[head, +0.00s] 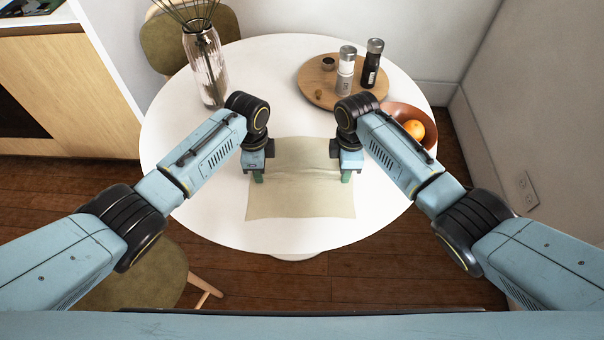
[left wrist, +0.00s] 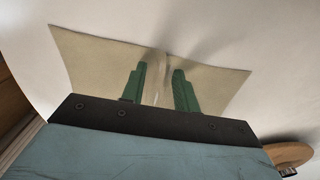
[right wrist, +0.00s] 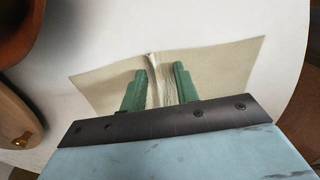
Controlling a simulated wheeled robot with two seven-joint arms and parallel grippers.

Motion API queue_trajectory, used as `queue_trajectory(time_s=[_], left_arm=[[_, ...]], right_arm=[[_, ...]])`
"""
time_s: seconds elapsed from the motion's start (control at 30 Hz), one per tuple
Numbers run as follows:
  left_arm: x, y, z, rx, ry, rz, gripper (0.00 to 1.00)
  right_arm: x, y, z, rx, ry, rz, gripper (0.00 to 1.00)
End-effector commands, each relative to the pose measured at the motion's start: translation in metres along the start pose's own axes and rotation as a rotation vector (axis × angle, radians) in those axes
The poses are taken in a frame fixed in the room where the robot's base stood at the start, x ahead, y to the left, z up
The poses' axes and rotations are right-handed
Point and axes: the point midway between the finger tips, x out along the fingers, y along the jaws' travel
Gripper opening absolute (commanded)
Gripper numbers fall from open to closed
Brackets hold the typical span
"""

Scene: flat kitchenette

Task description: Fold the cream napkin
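The cream napkin (head: 300,195) lies spread on the white round table, with a low raised crease running across it between my two grippers. My left gripper (head: 258,178) is at the napkin's left edge and my right gripper (head: 346,176) is at its right edge, both pointing down. In the left wrist view, the green fingers (left wrist: 159,80) stand apart on either side of the raised crease. In the right wrist view, the green fingers (right wrist: 160,78) are also apart with the crease between them. Finger contact with the cloth is unclear.
On the white table (head: 200,205), a glass vase (head: 206,65) stands at back left. A round wooden board (head: 318,90) holds a white shaker (head: 346,72) and a dark shaker (head: 372,65). A brown bowl (head: 396,110) with an orange (head: 414,129) sits close to my right arm.

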Motion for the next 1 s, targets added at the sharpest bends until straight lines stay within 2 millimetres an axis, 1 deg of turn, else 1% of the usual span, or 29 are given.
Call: queue_trajectory(time_s=[0.07,0.43,0.87,1.0], left_arm=[[0.0004,0.0003,0.0002,0.0,0.0,0.001,0.25],[0.0004,0.0003,0.0003,0.0,-0.001,0.001,0.01],[0.0002,0.0002,0.0004,-0.001,-0.001,0.001,0.0],[-0.0024,0.0002,0.0004,-0.001,-0.001,0.001,0.0]], right_arm=[[0.0008,-0.0006,0.0003,0.0,-0.001,-0.002,0.25],[0.001,-0.0007,0.0005,0.001,-0.001,-0.002,0.01],[0.0012,-0.0009,0.0007,0.001,-0.002,-0.003,0.0],[-0.0015,-0.0009,0.0008,0.001,-0.002,-0.003,0.0]])
